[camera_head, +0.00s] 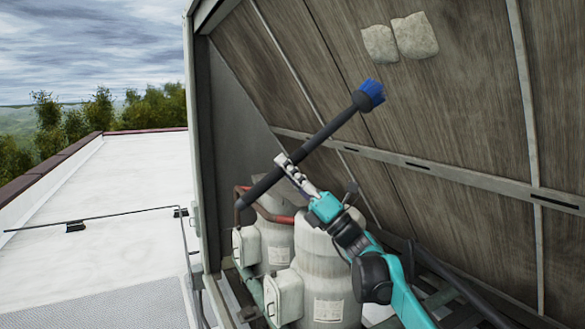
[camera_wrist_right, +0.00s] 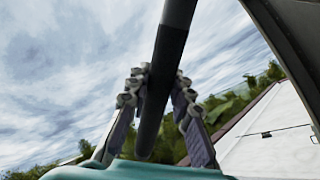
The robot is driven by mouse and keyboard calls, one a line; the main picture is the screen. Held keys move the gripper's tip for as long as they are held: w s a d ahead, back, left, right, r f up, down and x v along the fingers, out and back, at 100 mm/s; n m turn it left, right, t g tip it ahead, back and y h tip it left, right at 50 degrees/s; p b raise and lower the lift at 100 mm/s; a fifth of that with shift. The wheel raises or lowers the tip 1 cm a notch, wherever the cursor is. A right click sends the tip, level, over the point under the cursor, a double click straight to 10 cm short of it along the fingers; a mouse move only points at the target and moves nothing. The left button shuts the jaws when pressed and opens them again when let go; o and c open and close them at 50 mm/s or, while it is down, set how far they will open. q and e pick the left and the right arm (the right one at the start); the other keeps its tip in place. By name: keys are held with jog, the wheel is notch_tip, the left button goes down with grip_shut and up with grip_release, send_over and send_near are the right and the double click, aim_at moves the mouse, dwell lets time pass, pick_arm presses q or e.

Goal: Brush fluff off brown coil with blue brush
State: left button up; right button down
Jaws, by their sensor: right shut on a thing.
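The brush has a blue bristle head (camera_head: 371,92) and a long dark handle (camera_head: 327,130). My right gripper (camera_head: 290,168) is shut on the handle, well below the head, and holds the brush tilted with its head up and to the right. In the right wrist view the dark handle (camera_wrist_right: 171,50) runs between the fingers of my right gripper (camera_wrist_right: 158,95). The brown coil (camera_head: 265,85) is the large sloping panel behind. Two pale fluff pads (camera_head: 415,35) cling to its upper part, above and right of the bristles. The bristles look apart from the fluff. My left gripper is out of view.
White compressor tanks (camera_head: 325,265) with grey boxes and red pipes (camera_head: 265,212) stand below the brush. A metal rail (camera_head: 440,170) crosses the coil. The white roof (camera_head: 120,200) with a thin rod is open at left.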

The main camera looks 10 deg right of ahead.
jog(key=shift+a+r+p, duration=0.15)
jog(key=shift+r+p, duration=0.2)
jog(key=shift+r, duration=0.1)
jog(key=s+a+r+p, duration=0.1)
jog(key=a+r+p, duration=0.4)
jog(key=r, duration=0.2)
jog(key=shift+s+r, duration=0.4)
jog(key=shift+w+d, duration=0.1)
jog(key=shift+d, duration=0.05)
